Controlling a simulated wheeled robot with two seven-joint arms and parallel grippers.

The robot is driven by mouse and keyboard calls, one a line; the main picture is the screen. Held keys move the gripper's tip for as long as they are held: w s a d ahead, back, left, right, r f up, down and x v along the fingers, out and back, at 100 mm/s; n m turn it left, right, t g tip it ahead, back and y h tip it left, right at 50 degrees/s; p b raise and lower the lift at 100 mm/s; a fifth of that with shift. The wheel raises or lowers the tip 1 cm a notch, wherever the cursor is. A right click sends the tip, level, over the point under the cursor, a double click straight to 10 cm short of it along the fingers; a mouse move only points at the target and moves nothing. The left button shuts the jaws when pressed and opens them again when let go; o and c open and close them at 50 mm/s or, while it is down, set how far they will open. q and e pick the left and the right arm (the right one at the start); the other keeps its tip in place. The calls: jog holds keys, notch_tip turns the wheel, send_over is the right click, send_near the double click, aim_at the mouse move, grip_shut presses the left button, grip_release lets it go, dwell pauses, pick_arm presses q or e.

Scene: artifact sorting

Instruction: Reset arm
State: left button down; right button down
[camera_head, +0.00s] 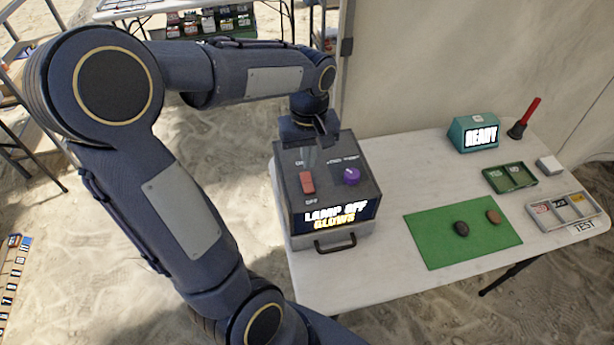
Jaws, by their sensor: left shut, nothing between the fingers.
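My left arm comes in from the left and arches over to the table. My left gripper (318,143) is shut and empty, pointing down just above the back part of a grey control box (283,212). The box has a red switch (307,183), a purple knob (351,176) and a display (337,213) reading "LAMP OFF" and "GLOWS". A handled drawer (335,243) is at its front. I cannot tell whether the gripper touches the box. My right gripper is not in view.
On the white table (375,262), a green mat (440,247) holds a dark stone (461,228) and a brown stone (494,216). A teal box (465,133) reads "READY". A green tray (511,188), a grey sectioned tray (535,209) and a red-handled tool (527,117) stand right.

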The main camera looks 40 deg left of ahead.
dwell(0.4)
pick_arm(q)
jog(key=s+d+r+m+t+h, duration=0.2)
jog(key=s+d+m+t, duration=0.3)
jog(key=s, duration=0.8)
jog(key=d+m+h, duration=0.1)
jog(key=d+m, duration=0.2)
jog(key=d, duration=0.2)
jog(key=shift+s+d+r+m+t+h, duration=0.2)
jog(key=shift+m+t+h, duration=0.1)
jog(key=shift+h, duration=0.1)
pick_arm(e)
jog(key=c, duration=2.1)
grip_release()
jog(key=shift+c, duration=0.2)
